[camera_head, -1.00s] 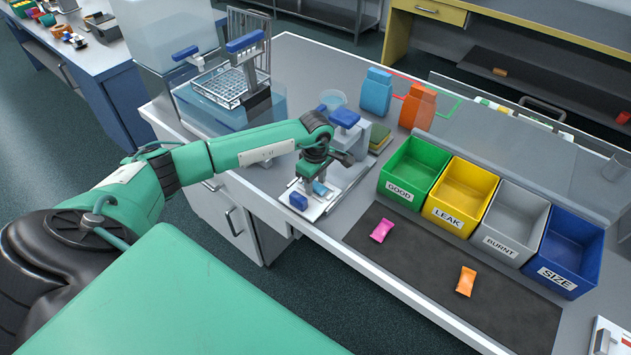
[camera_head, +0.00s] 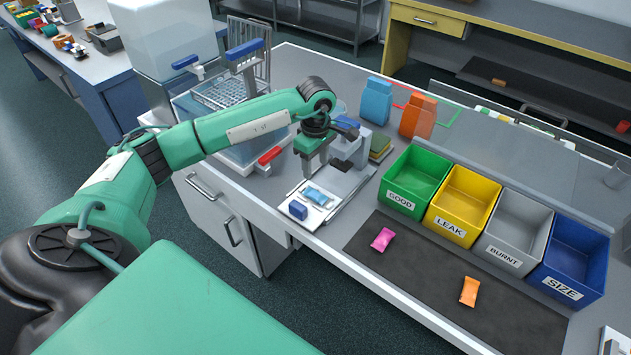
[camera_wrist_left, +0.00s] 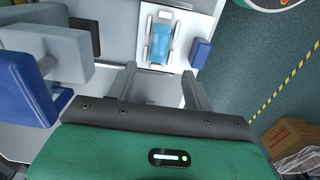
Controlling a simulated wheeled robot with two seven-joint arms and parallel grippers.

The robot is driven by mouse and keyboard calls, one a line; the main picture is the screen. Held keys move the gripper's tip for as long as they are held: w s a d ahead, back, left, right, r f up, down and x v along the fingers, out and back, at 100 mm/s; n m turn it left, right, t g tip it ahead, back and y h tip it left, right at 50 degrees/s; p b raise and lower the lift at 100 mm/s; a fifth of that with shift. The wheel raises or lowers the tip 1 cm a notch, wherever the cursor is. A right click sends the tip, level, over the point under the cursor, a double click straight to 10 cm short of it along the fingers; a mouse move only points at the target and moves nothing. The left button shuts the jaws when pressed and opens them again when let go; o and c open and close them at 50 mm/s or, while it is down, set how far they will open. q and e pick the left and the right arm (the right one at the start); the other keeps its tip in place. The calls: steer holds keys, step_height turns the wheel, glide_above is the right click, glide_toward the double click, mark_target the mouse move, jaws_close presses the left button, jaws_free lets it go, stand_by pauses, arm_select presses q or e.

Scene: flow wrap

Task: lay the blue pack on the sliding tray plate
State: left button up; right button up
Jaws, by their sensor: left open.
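The light blue pack (camera_head: 316,195) lies flat on the white sliding tray plate (camera_head: 304,207), beside a dark blue block (camera_head: 297,210) on the same plate. In the left wrist view the blue pack (camera_wrist_left: 161,43) lies between pale rails on the plate (camera_wrist_left: 182,20), with the blue block (camera_wrist_left: 201,53) to its right. My left gripper (camera_head: 314,172) is open and empty, above and behind the pack and apart from it. Its two fingers (camera_wrist_left: 160,85) show spread in the wrist view. My right gripper is not in view.
A grey press-like device with a blue top (camera_head: 352,130) stands just behind the plate. Green (camera_head: 414,180), yellow, grey and blue bins stand to the right. A pink pack (camera_head: 382,239) and an orange pack (camera_head: 469,291) lie on the dark mat (camera_head: 425,275).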

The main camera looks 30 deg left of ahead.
arm_select(q)
steer(key=shift+r, duration=1.25)
